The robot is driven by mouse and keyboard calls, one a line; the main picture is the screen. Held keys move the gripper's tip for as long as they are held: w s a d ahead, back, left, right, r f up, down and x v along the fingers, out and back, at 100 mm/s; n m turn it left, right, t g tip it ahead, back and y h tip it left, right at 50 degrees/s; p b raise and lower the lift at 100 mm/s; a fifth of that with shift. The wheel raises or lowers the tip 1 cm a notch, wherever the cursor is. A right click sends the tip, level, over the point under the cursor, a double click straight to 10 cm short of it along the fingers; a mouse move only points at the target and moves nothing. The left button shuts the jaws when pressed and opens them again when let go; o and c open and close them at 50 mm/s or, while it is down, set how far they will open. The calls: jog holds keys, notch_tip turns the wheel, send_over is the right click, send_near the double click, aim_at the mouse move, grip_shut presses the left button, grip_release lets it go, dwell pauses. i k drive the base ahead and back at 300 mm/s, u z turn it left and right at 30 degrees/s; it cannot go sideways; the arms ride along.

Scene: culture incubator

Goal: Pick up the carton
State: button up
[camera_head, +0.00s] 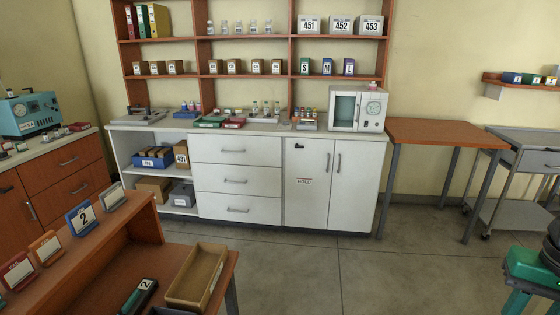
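Several things here could be called a carton, and I cannot tell which one is meant. White boxes labelled 451 (309,25), 452 (340,25) and 453 (372,25) stand on the upper wall shelf. Small brown labelled cartons (234,66) stand in a row on the shelf below. A brown box labelled 451 (181,154) and a plain brown box (153,188) sit in the open part of the white cabinet. An open, empty-looking cardboard box (197,276) lies on the near brown desk.
A white incubator (358,110) stands on the white cabinet (236,181). A bare brown table (440,132) and a grey metal cart (535,140) are to its right. A green-topped object (528,267) is at lower right. The middle floor (385,265) is clear.

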aim_at(215, 65)
jog(key=u, duration=0.15)
jog(key=i, duration=3.85)
jog(key=u, duration=0.1)
